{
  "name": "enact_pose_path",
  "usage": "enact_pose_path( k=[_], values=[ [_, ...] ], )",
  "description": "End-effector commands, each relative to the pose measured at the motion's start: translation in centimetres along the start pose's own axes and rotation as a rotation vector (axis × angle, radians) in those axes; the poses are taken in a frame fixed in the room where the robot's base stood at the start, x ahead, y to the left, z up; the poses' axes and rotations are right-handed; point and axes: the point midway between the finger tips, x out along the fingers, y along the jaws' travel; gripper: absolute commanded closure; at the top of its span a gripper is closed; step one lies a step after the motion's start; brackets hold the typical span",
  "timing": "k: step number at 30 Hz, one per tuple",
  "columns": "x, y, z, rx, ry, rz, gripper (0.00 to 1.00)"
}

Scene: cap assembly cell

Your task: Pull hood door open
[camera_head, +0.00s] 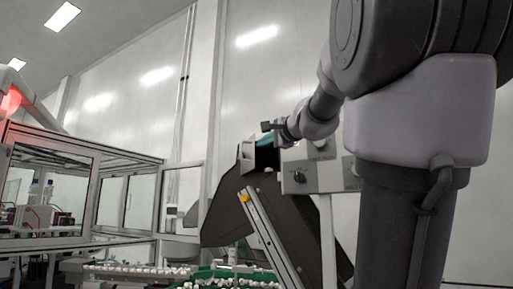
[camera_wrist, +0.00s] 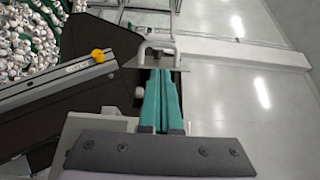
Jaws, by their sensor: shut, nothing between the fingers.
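The hood is a large dark panelled housing (camera_head: 262,215) in the middle of the head view; its dark side (camera_wrist: 112,45) also shows in the wrist view. A pale metal U-shaped handle (camera_wrist: 157,46) stands on a thin plate at the hood's edge, at top centre of the wrist view. My gripper (camera_wrist: 159,72) has two green fingers lying side by side, shut and empty. Their tips are right by the handle and plate; I cannot tell whether they touch. In the head view my gripper (camera_head: 262,144) is at the hood's upper edge, beside a pale plate (camera_head: 246,156).
A grey rail (camera_wrist: 60,82) with a yellow knob (camera_wrist: 98,56) runs along the hood. A grey control box (camera_head: 318,172) stands right of it. Many small white caps (camera_wrist: 25,40) lie in a green bin. A framed glass enclosure (camera_head: 110,195) stands left. Floor beyond the handle is clear.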

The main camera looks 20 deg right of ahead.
Motion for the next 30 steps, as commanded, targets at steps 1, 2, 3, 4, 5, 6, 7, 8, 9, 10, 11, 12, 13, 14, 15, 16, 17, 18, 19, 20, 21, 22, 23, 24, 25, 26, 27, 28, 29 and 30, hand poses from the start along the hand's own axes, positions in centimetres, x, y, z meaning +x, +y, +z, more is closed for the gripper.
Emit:
enact_pose_path(
  k=[1, 2, 3, 4, 5, 6, 7, 8, 9, 10, 11, 12, 13, 14, 15, 16, 17, 18, 19, 20, 21, 22, 23, 24, 25, 26, 27, 28, 29, 30],
  values=[
    [0.8, 0.1, 0.0, -0.001, -0.001, 0.003, 1.0],
    [1.4, 0.1, 0.0, 0.0, -0.001, 0.004, 1.0],
    [2.1, 0.2, 0.0, 0.0, -0.001, 0.005, 1.0],
    [2.7, 0.2, 0.0, 0.001, -0.001, 0.005, 1.0],
    [3.3, 0.2, 0.0, 0.001, -0.002, 0.005, 1.0],
    [4.0, 0.2, 0.0, -0.001, -0.001, 0.005, 1.0],
    [4.6, 0.2, 0.0, 0.0, -0.001, 0.005, 1.0],
    [5.1, 0.2, 0.0, 0.0, -0.002, 0.005, 1.0],
    [5.8, 0.2, 0.0, 0.0, -0.002, 0.005, 1.0],
    [6.3, 0.2, 0.0, -0.001, -0.002, 0.005, 1.0],
    [6.7, 0.2, 0.0, -0.001, -0.002, 0.004, 1.0],
    [7.2, 0.2, 0.1, -0.001, -0.003, 0.004, 1.0],
    [7.6, 0.2, 0.1, -0.001, -0.003, 0.004, 1.0],
    [7.9, 0.2, 0.0, -0.001, -0.002, 0.004, 1.0],
    [8.2, 0.2, 0.0, -0.001, -0.001, 0.004, 1.0],
    [8.4, 0.2, 0.1, -0.001, -0.001, 0.003, 1.0],
    [8.6, 0.2, 0.1, -0.002, -0.002, 0.003, 1.0],
    [8.8, 0.2, 0.1, -0.002, -0.002, 0.003, 1.0],
    [8.9, 0.2, 0.1, -0.002, -0.002, 0.003, 1.0],
    [8.9, 0.2, 0.1, -0.002, -0.002, 0.003, 1.0],
    [8.9, 0.2, 0.1, -0.002, -0.002, 0.003, 1.0],
    [8.9, 0.2, 0.1, -0.003, -0.002, 0.003, 1.0],
    [8.9, 0.2, 0.1, -0.003, -0.002, 0.003, 1.0],
    [8.9, 0.2, 0.1, -0.003, -0.002, 0.003, 1.0],
    [8.9, 0.2, 0.1, -0.003, -0.002, 0.003, 1.0],
    [8.9, 0.2, 0.1, -0.002, -0.002, 0.003, 1.0],
    [8.9, 0.2, 0.1, -0.002, -0.002, 0.003, 1.0],
    [8.9, 0.2, 0.1, -0.002, -0.002, 0.003, 1.0],
    [8.9, 0.2, 0.1, -0.002, -0.002, 0.003, 1.0],
    [8.9, 0.2, 0.2, -0.002, -0.002, 0.003, 1.0]
  ],
)
